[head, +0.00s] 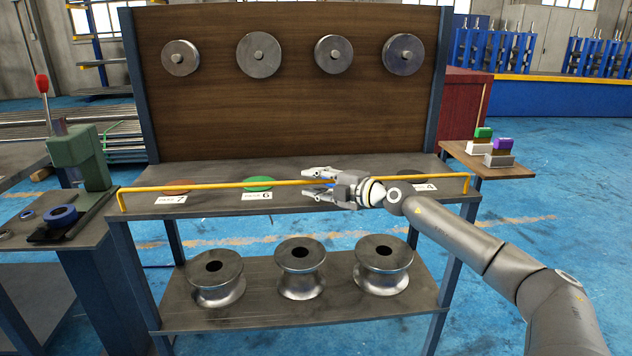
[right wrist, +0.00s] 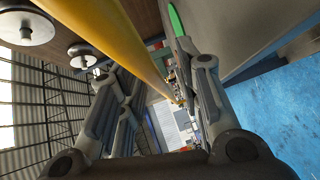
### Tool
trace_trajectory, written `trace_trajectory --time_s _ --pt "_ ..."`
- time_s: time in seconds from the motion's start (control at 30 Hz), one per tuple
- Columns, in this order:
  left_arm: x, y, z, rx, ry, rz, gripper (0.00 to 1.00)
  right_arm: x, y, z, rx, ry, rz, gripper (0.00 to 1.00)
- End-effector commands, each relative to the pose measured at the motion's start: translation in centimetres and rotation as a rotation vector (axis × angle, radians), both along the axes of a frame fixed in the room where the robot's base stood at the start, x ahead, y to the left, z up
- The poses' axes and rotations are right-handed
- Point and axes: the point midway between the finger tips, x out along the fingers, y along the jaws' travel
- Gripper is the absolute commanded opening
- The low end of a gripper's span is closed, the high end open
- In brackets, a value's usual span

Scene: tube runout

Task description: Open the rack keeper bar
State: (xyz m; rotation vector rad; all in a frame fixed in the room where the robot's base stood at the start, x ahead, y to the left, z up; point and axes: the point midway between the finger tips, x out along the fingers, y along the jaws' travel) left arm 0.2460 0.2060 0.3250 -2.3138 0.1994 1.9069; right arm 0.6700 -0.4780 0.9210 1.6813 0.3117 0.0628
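The yellow keeper bar (head: 215,186) runs level across the front of the rack's upper shelf (head: 215,203), with a bent end at each side. My right gripper (head: 312,184) is at the middle of the bar, one finger above it and one below. In the right wrist view the bar (right wrist: 125,45) passes between the spread fingers of my right gripper (right wrist: 158,80). The fingers look apart from it; whether either touches it I cannot tell. My left gripper is out of view.
Flat discs, one green (head: 258,184) and one orange (head: 177,187), lie behind the bar near number labels. Three metal spools (head: 301,281) stand on the lower shelf. Metal discs hang on the wooden back panel (head: 290,120). A green press (head: 80,160) stands at left.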

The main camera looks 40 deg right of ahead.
Motion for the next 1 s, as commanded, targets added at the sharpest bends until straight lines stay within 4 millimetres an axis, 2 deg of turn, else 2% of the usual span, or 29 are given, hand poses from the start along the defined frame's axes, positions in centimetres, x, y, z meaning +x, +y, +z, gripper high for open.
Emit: trace_trajectory --time_s 0.3,0.53,0.57,0.9,1.0 --pt "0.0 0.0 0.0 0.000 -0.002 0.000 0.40 0.1 0.0 0.0 0.000 -0.001 0.000 0.31" --pt "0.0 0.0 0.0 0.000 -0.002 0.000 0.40 0.1 0.0 0.0 0.000 -0.001 0.000 0.01" --pt "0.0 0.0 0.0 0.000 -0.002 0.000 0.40 0.1 0.0 0.0 0.000 -0.001 0.000 0.00" --pt "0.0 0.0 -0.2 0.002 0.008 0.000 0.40 0.1 0.1 -0.1 -0.005 -0.006 0.000 0.00" --pt "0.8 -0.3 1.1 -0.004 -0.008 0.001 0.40 0.0 0.1 -0.2 -0.011 -0.016 0.000 0.00"
